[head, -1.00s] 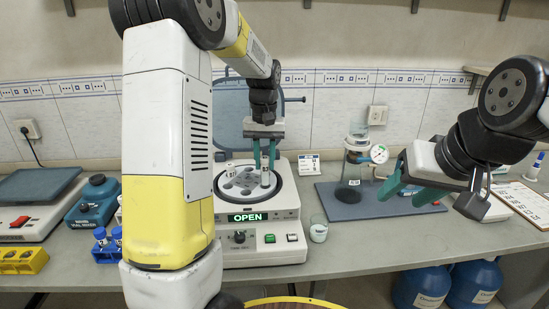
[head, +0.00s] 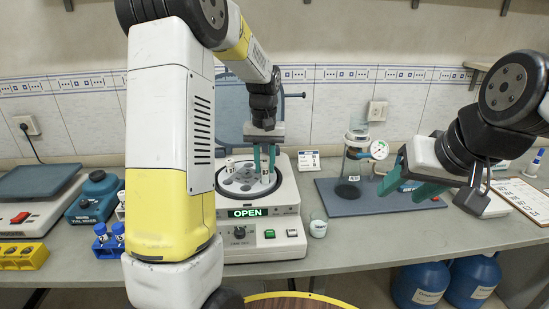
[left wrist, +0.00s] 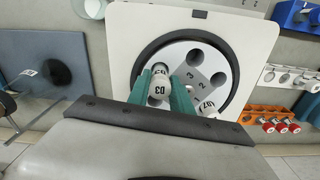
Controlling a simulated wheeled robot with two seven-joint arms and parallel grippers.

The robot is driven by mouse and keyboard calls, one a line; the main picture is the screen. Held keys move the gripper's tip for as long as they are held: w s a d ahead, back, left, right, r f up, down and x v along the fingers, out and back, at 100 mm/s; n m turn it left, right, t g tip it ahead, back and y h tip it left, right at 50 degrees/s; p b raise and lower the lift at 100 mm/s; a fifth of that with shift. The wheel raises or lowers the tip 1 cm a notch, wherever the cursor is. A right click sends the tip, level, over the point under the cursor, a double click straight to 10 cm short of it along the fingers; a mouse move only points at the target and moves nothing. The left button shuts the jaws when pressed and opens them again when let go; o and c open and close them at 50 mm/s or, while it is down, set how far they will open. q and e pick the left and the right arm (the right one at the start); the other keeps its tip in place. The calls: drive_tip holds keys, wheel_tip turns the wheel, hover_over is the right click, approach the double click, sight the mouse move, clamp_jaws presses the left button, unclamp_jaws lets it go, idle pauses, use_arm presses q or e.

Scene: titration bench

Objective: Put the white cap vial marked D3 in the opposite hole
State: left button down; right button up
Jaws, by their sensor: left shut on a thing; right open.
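The white-capped vial marked D3 (left wrist: 159,87) is between the fingers of my left gripper (left wrist: 162,90), which is shut on it. In the head view my left gripper (head: 265,172) points down over the right side of the round rotor (head: 243,188) in the open centrifuge (head: 262,225). The rotor has several empty holes and printed numbers. A second white-capped vial (left wrist: 207,107) stands in the rotor, also seen at its left side in the head view (head: 229,166). Whether D3's lower end is in a hole is hidden. My right gripper (head: 405,184) is open and empty.
The raised blue-grey lid (head: 235,105) stands behind the rotor. A small beaker (head: 318,226) is right of the centrifuge. A blue vial mixer (head: 96,198) and balance are at left.

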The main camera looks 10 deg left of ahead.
use_arm(q)
drive_tip(key=shift+f, duration=1.1)
drive_tip(key=c, duration=1.1)
unclamp_jaws()
drive_tip(key=shift+r, duration=3.5)
